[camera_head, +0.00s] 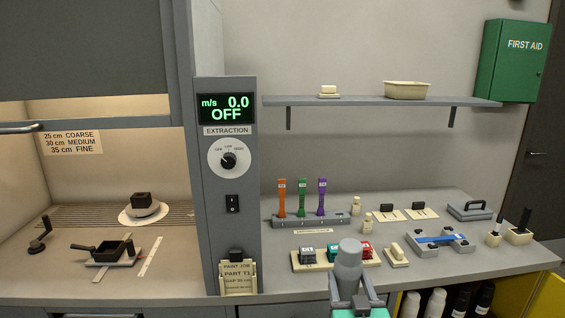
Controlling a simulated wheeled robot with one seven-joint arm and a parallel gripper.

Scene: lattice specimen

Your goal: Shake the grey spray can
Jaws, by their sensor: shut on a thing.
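The grey spray can (348,268) is at the bottom centre of the head camera view, roughly upright, with its rounded top showing. My gripper (350,299) is shut on its lower part, with a finger on each side. The can is in front of the bench's front edge, and its top overlaps the tray of coloured blocks in the picture. The can's lower end is hidden by my gripper.
A tray (302,267) with several coloured blocks is behind the can. A blue-topped grey fixture (441,238) stands to the right. An open yellow cabinet (540,296) with white and black cans is below. The extraction panel (227,113) reads OFF.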

